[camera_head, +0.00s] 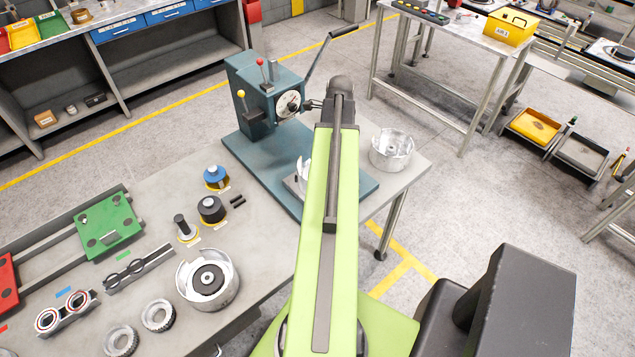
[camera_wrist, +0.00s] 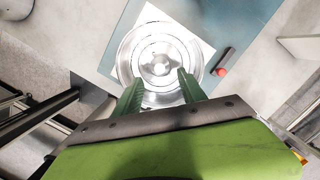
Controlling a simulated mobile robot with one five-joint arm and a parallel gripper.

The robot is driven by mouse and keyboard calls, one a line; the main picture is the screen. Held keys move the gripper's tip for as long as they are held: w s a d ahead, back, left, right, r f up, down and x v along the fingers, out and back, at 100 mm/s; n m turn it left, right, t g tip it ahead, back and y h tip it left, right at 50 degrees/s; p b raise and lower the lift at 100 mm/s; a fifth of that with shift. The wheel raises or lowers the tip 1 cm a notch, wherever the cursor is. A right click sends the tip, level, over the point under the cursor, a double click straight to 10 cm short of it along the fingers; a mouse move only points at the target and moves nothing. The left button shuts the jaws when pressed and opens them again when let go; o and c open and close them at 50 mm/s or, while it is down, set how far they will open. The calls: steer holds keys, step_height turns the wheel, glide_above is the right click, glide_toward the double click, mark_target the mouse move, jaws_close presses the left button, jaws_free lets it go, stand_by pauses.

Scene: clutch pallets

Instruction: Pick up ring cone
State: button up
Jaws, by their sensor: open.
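My gripper (camera_wrist: 160,78) is open, its two green fingers spread over the near part of a shiny round metal part (camera_wrist: 160,50) in the wrist view. Nothing shows clamped between them; the height gap is hard to judge. This part sits on a white plate on a blue-grey base. In the head view, my green arm hides most of it and my gripper. No label marks the ring cone, so I cannot tell which part it is. Other candidates in the head view are a toothed ring (camera_head: 158,315), a second toothed ring (camera_head: 121,340) and an open metal housing (camera_head: 392,148).
A blue-grey press (camera_head: 262,98) with a long lever stands behind the arm on the bench. A housing (camera_head: 229,298) holding a black disc, a green pallet (camera_head: 110,224) and small stands are at left. A red-tipped knob (camera_wrist: 221,72) lies right of the plate.

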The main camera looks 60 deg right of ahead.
steer(key=f+b, duration=0.1)
steer(key=f, duration=0.1)
steer(key=f+b, duration=0.1)
steer(key=b, duration=0.1)
steer(key=w+f+b, duration=0.1)
steer(key=f+b, duration=0.1)
steer(key=shift+w+a+f, duration=0.1)
steer(key=shift+a+f, duration=0.15)
steer(key=shift+f, duration=0.05)
steer(key=shift+r, duration=0.2)
jaws_close()
